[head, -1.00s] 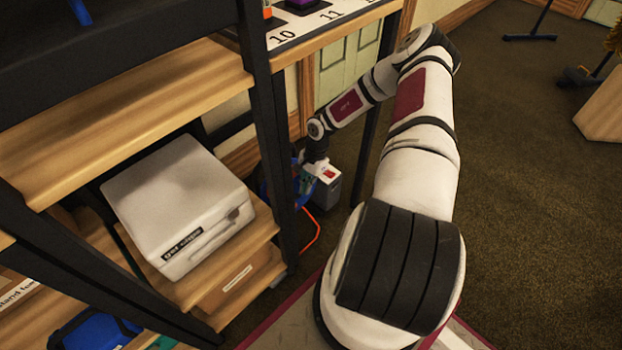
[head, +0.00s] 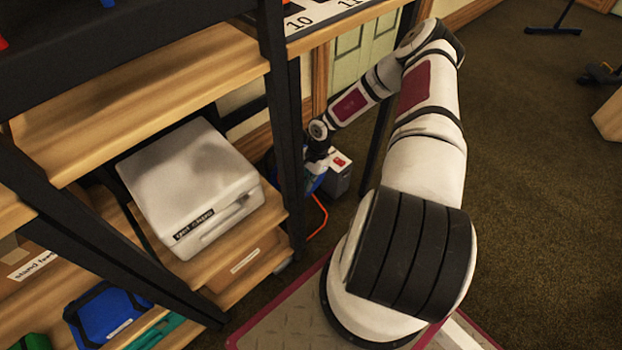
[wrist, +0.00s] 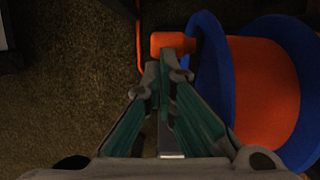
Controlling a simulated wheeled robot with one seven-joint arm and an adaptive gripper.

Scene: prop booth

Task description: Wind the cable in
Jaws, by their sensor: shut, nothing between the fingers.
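The cable reel (wrist: 262,88) fills the right of the wrist view, with blue flanges and an orange drum. An orange knob (wrist: 172,43) sticks out from its left side. My gripper (wrist: 165,72) is shut and empty, its teal fingertips just below the knob in the picture; I cannot tell whether they touch it. The orange cable (wrist: 138,42) runs left of the knob. In the head view the cable (head: 322,215) curves over the floor, and the reel (head: 312,184) is mostly hidden behind the shelf post and my gripper (head: 317,165).
The black shelf post (head: 288,130) is close on the left. A white case (head: 190,185) sits on the wooden shelf. Carpet (head: 530,200) to the right is open.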

